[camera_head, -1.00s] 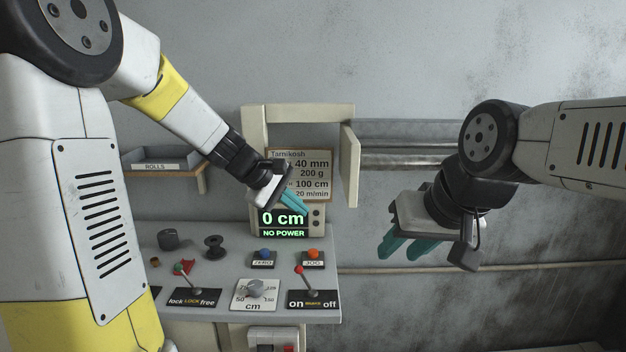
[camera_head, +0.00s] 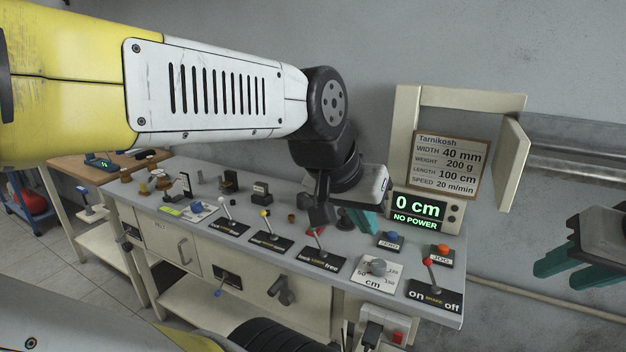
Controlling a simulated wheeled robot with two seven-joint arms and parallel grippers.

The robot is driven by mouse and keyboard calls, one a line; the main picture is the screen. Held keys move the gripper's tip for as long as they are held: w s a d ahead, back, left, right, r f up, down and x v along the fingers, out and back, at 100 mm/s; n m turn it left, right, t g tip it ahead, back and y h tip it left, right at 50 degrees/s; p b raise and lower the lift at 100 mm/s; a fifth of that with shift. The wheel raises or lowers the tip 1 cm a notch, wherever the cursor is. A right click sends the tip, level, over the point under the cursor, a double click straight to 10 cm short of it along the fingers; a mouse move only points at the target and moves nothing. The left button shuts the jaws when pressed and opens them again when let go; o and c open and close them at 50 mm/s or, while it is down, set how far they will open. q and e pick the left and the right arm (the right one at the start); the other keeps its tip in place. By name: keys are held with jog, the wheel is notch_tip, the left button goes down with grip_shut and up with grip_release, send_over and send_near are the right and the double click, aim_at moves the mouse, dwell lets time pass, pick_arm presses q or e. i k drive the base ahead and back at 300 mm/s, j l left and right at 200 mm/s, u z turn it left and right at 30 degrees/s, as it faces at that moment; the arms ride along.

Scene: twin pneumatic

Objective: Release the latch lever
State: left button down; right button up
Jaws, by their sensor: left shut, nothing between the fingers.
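Several levers stand on black plates along the grey console. One has a small red and green knob (camera_head: 317,232) on a plate reading "lock" and "free" (camera_head: 318,259); it tilts slightly left, to the "lock" side. To its left are a yellow-knobbed lever (camera_head: 265,213) and a white-knobbed lever (camera_head: 224,201). Which one is the latch lever I cannot tell for sure. My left gripper (camera_head: 360,220) is over the console, just behind and right of the lock lever, its teal fingers shut and partly hidden by its wrist. My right gripper (camera_head: 572,264) is open and empty at the right edge, away from the console.
A brake lever (camera_head: 428,262) leans toward "on" at the front right. A display (camera_head: 418,211) reads "0 cm, NO POWER". Small objects stand at the console's left.

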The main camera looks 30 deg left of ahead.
aim_at(221, 201)
jog(key=u, duration=1.75)
jog(key=i+l+u, duration=0.1)
jog(key=i+u, duration=0.4)
jog(key=i+l+u, duration=0.25)
jog(key=u, duration=0.25)
